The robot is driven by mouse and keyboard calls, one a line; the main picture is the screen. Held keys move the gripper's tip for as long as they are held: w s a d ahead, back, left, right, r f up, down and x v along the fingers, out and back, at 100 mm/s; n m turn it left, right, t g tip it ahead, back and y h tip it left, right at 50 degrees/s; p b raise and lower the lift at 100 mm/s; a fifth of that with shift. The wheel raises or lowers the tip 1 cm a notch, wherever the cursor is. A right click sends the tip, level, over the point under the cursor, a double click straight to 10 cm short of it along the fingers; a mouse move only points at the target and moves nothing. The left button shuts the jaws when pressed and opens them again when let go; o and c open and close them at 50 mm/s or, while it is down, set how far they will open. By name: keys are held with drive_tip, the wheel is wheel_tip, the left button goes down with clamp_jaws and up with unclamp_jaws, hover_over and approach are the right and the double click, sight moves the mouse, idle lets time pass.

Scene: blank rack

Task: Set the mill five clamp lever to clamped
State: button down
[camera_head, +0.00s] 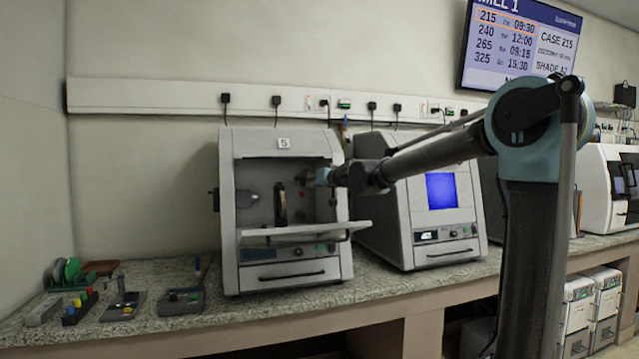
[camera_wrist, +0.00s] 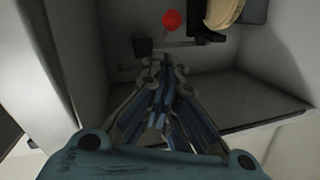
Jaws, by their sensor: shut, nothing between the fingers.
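Mill five (camera_head: 232,170), a grey cabinet marked 5, stands open with its front door (camera_head: 300,233) folded down. My gripper (camera_head: 303,178) reaches into the chamber from the right. In the wrist view my gripper (camera_wrist: 158,68) is shut and empty, its fingertips close together. A red ball knob (camera_wrist: 170,20), apparently the clamp lever's end, shows just beyond the fingertips. A thin rod runs from it towards a dark block (camera_wrist: 142,46). The knob is a small red spot (camera_head: 302,195) in the head view. I cannot tell whether the fingertips touch the lever.
A cream disc (camera_wrist: 225,12) in a black holder is right of the knob; it shows edge-on in the head view (camera_head: 281,205). The chamber walls are close around my gripper. A second mill (camera_head: 405,215) stands to the right. Small tools and a disc rack (camera_head: 68,275) are left.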

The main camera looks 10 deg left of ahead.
drive_tip(key=shift+w+a+f, duration=0.2)
drive_tip(key=shift+a+f, duration=0.25)
drive_tip(key=shift+f, duration=0.15)
drive_tip(key=shift+w+a+f, duration=0.2)
drive_tip(key=shift+a+f, duration=0.2)
drive_tip(key=shift+f, duration=0.2)
drive_tip(key=shift+f, duration=0.1)
drive_tip(key=shift+w+a+f, duration=0.15)
drive_tip(key=shift+f, duration=0.35)
drive_tip(key=shift+w+a+f, duration=0.1)
drive_tip(key=shift+f, duration=0.35)
drive_tip(key=shift+s+r, duration=0.1)
drive_tip(key=shift+r, duration=0.05)
